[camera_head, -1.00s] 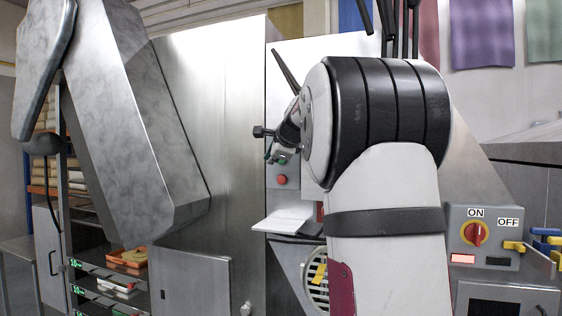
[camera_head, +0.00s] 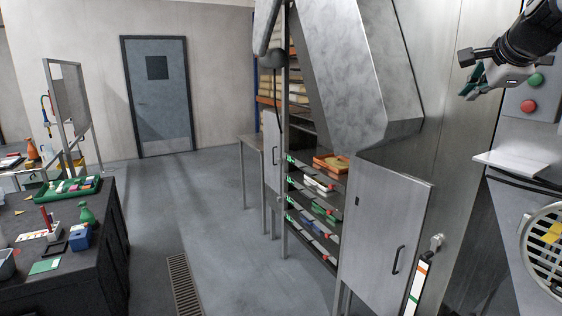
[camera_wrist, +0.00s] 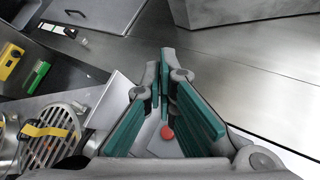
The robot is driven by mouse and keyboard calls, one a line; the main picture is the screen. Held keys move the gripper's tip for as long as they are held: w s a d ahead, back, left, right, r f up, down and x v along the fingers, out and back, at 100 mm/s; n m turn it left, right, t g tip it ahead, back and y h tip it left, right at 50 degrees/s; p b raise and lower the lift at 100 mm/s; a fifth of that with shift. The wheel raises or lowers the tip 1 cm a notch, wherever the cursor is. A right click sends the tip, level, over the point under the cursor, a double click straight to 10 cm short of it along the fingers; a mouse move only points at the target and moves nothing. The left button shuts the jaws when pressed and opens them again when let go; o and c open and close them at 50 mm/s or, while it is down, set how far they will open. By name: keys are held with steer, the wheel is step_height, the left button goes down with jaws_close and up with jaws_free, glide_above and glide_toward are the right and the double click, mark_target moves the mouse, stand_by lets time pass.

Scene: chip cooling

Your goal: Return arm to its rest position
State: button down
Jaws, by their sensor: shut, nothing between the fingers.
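My gripper (camera_head: 474,84) is at the upper right in the head view, beside a panel with a green button (camera_head: 535,79) and a red button (camera_head: 528,106). It holds nothing. In the wrist view its teal-padded fingers (camera_wrist: 162,78) meet at the tips. The red button (camera_wrist: 167,132) shows between the fingers there. Only the wrist end of my arm is in the head view; the rest is out of frame.
A pale shelf (camera_head: 524,163) juts out below the gripper, above a round grille (camera_head: 545,245). The steel machine with a cabinet door (camera_head: 385,240) and stocked racks (camera_head: 320,190) stands left of it. A dark bench (camera_head: 75,265) is at far left. Grey floor (camera_head: 220,200) lies open between.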

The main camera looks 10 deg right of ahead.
steer(key=s+a+f+n+g+y, duration=0.15)
steer(key=s+a+f+n, duration=0.35)
steer(key=a, duration=0.5)
steer(key=s+a+f+n+g+y, duration=0.1)
steer(key=s+a+f+n+y, duration=0.1)
steer(key=s+a+f+n, duration=0.55)
steer(key=s+a+f+n+g+b, duration=0.1)
steer(key=s+a+f+n+g, duration=0.1)
steer(key=s+a+f+n, duration=0.6)
steer(key=s+a+f, duration=0.1)
steer(key=s+f, duration=0.1)
steer(key=s, duration=0.3)
steer(key=shift+s+a+f+g, duration=0.25)
steer(key=shift+a+f+g, duration=0.1)
steer(key=shift+a+f, duration=0.05)
steer(key=shift+n, duration=0.25)
